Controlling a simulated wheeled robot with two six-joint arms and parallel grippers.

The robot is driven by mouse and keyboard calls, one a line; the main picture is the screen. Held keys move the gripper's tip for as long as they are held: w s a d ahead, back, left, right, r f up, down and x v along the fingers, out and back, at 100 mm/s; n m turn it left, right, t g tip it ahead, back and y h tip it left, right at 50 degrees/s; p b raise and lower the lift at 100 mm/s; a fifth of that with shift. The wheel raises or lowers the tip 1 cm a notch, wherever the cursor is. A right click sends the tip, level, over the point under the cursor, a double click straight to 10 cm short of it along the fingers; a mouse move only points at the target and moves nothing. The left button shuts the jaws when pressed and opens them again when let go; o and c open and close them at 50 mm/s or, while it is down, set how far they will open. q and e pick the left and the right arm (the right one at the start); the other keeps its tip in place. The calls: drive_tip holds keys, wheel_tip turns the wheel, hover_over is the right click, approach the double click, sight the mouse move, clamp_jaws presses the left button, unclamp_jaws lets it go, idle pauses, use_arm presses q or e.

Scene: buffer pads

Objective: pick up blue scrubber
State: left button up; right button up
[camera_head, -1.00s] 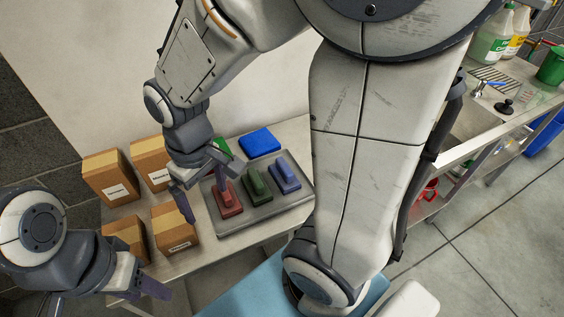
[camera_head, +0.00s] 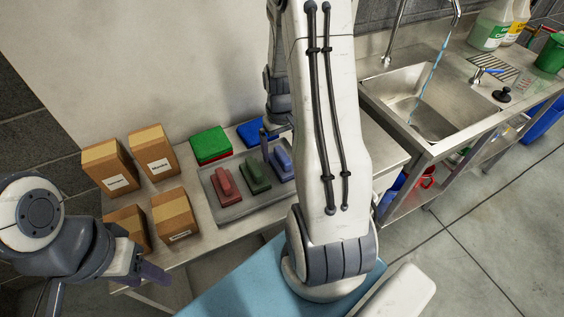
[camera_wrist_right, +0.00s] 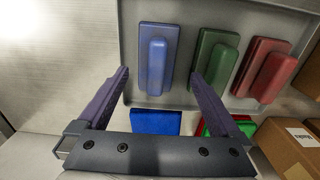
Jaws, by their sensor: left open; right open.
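The blue scrubber (camera_head: 284,165) lies at the right end of a grey tray (camera_head: 238,209), partly hidden by my right arm. In the right wrist view the blue scrubber (camera_wrist_right: 153,62), with its raised handle, shows just beyond the fingertips. My right gripper (camera_wrist_right: 160,75) is open and empty, its fingers spread to either side of the scrubber's near end in that picture; contact cannot be told. In the head view my right gripper (camera_head: 276,146) is beside the scrubber, partly hidden. My left gripper (camera_head: 108,286) is open and empty at the lower left, away from the tray.
A green scrubber (camera_head: 254,176) and a red scrubber (camera_head: 226,187) lie left of the blue one. A green pad (camera_head: 210,143) on a red one and a blue pad (camera_head: 250,133) lie behind the tray. Several cardboard boxes (camera_head: 157,153) stand left. A sink (camera_head: 427,105) is at right.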

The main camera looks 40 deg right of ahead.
sight(282, 154)
drive_tip(key=shift+s+d+f+p, duration=0.15)
drive_tip(key=shift+f+p, duration=0.4)
drive_tip(key=shift+f, duration=2)
drive_tip(key=c, duration=1.4)
